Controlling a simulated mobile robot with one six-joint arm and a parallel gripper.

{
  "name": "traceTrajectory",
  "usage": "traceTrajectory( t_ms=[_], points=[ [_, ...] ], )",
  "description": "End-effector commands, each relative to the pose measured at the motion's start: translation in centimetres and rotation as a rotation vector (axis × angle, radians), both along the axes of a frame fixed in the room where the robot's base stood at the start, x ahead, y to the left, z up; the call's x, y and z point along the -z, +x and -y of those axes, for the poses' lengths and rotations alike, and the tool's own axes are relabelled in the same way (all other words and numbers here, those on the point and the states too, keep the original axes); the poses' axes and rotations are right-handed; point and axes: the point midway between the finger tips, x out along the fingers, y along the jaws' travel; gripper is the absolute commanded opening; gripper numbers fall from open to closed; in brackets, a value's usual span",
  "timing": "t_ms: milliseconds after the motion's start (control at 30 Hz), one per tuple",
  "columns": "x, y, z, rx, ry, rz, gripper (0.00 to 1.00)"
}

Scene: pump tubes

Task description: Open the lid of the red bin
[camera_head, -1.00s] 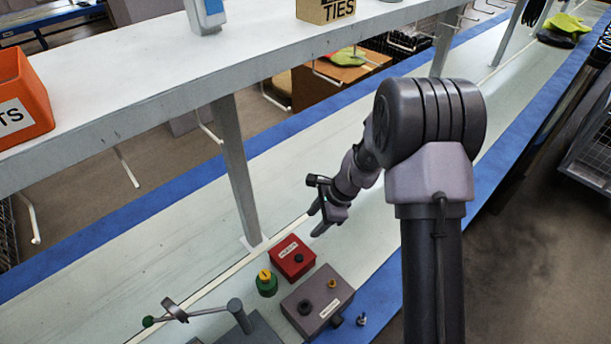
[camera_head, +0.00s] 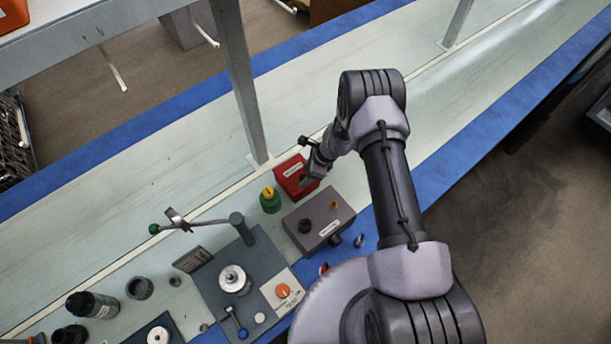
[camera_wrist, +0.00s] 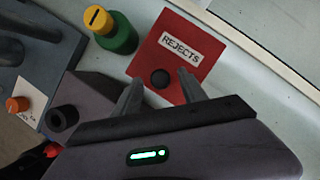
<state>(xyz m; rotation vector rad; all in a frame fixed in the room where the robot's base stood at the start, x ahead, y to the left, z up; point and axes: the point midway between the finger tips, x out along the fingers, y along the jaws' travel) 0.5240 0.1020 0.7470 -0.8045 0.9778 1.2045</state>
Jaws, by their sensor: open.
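The red bin (camera_head: 292,174) stands on the bench near the upright post. In the wrist view its red lid (camera_wrist: 160,48) carries a white "REJECTS" label and a dark round knob (camera_wrist: 160,78). The lid lies flat and closed on the bin. My gripper (camera_head: 308,178) is over the near side of the bin. In the wrist view its two fingers (camera_wrist: 160,88) are apart and point at the lid, one on each side of the knob. I cannot tell how high the fingertips are above the lid. Nothing is between the fingers except the knob beyond them.
A green and yellow cylinder (camera_head: 270,200) stands close left of the bin. A grey box (camera_head: 320,212) with a black knob stands just in front. A fixture (camera_head: 236,278) with a lever arm is at the lower left. The bench right of my arm is clear.

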Motion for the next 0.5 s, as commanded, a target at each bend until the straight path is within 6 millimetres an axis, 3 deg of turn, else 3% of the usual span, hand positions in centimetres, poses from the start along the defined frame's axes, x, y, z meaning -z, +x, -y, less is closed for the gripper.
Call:
traceTrajectory(
  t_ms=[300, 500],
  points=[
    [0.40, 0.02, -0.19, 0.000, 0.000, 0.000, 0.50],
    [0.38, 0.00, -0.18, 0.000, 0.000, 0.000, 0.12]
  ],
)
